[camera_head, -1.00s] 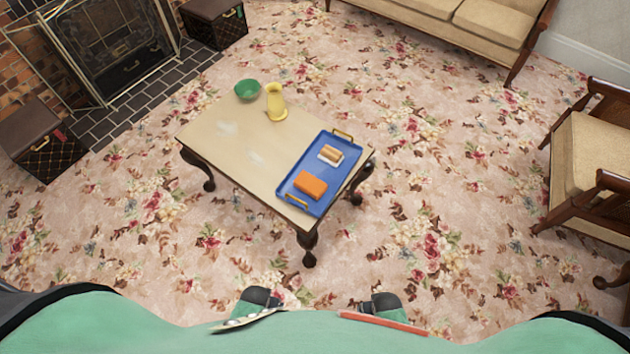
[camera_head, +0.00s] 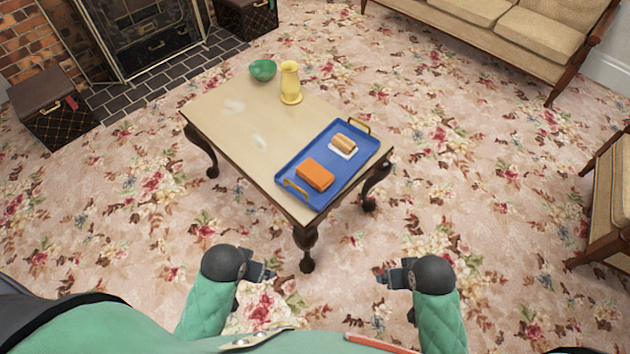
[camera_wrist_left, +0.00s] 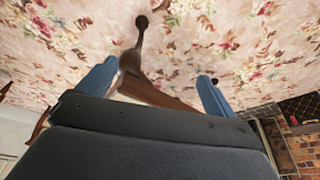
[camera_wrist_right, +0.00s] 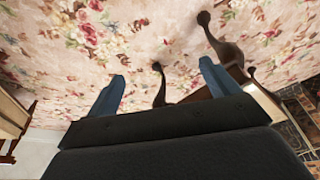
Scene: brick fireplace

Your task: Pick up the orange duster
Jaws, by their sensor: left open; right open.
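The orange duster (camera_head: 315,175) is a block-shaped item lying in the near half of a blue tray (camera_head: 290,170) on the coffee table. My left gripper (camera_head: 272,275) is low in front of the table, apart from it, open and empty. In the left wrist view its blue fingers (camera_wrist_left: 155,82) stand apart with a table leg and edge seen between them. My right gripper (camera_head: 380,277) is also in front of the table, to the right, open and empty. Its blue fingers (camera_wrist_right: 162,84) stand apart in the right wrist view. The duster is not seen in either wrist view.
A sandwich-like item on a white base (camera_head: 344,146) shares the tray. A yellow vase (camera_head: 290,83) and a green bowl (camera_head: 263,70) stand at the table's (camera_head: 220,105) far end. A sofa (camera_head: 500,35), an armchair (camera_head: 612,200) and a fireplace (camera_head: 140,35) surround open carpet.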

